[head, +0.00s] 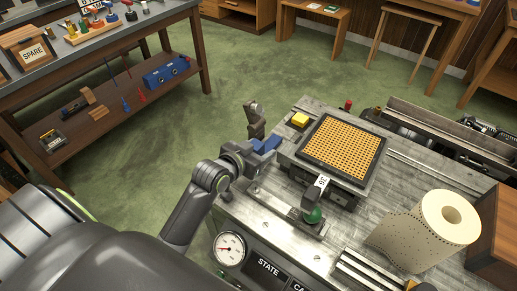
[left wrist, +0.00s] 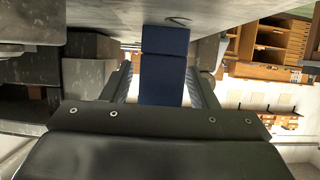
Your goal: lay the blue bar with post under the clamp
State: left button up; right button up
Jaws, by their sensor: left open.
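The blue bar (head: 267,145) lies at the left edge of the machine's metal top, beside the framed yellow grid. My left gripper (head: 257,151) is at the bar, its jaws open. In the left wrist view the dark blue bar (left wrist: 164,68) runs between the two spread fingers, with a gap visible at the sides. Its post is not clearly visible. I cannot tell for sure which part is the clamp; a dark lever with a green knob (head: 313,215) and a white tag stands in front of the grid. My right gripper is not in view.
The framed yellow grid (head: 345,148) sits raised on the machine. A yellow block (head: 299,119) and red knob (head: 347,104) stand behind it. A punched paper roll (head: 447,220) stands at the right, a gauge (head: 229,248) on the front. A workbench (head: 105,45) stands at the left beyond open floor.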

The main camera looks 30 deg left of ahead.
pick_arm(q)
jog(key=shift+r, duration=0.1)
jog(key=shift+r, duration=0.3)
jog(key=shift+s+r, duration=0.2)
jog(key=shift+r, duration=0.15)
jog(key=v, duration=1.1)
jog(key=shift+s, duration=0.3)
jog(key=shift+a+f, duration=0.1)
